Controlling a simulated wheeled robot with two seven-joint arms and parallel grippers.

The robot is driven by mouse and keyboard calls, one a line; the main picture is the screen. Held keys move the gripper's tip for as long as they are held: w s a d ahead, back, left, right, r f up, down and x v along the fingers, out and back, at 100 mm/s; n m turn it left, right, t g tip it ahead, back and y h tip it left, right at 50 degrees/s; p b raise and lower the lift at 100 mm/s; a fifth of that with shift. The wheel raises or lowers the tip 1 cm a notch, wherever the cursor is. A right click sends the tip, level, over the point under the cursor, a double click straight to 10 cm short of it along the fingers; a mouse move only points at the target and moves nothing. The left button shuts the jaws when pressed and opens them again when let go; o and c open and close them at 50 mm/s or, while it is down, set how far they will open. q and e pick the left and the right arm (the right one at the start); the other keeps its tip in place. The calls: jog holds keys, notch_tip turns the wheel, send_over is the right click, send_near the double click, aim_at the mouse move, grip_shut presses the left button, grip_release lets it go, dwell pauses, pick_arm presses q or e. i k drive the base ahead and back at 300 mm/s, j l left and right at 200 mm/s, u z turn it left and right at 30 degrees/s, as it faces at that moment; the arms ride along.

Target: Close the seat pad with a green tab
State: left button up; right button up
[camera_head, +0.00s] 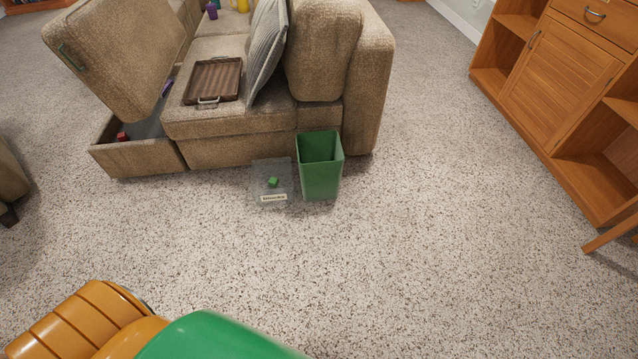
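The brown seat pad (122,57) at the left end of the sofa is tilted up, open above a storage compartment (140,157). A green tab (70,57) shows on its left edge. Inside the compartment I see a small red thing (122,137) and a purple thing (167,88). Neither of my grippers shows in the head view. Orange and green rounded shapes at the lower left look like parts of my own body.
A wooden tray (213,81) and a grey pillow (267,48) rest on the adjoining seat. A wooden cabinet (560,80) stands right. The carpet between is clear.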

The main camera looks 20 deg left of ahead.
aim_at(126, 52)
jog(key=u, duration=0.4)
jog(key=j+u, duration=0.1)
jog(key=u, duration=0.75)
jog(key=j+u, duration=0.1)
jog(key=u, duration=0.7)
jog(key=i+j+z, duration=0.3)
jog(key=i, duration=0.15)
jog(key=i+j+z, duration=0.25)
jog(key=i+j, duration=0.2)
jog(key=i+j+z, duration=0.3)
jog(key=j, duration=0.2)
jog(key=i+j+z, duration=0.25)
jog(key=i+j, duration=0.15)
jog(key=j, duration=0.15)
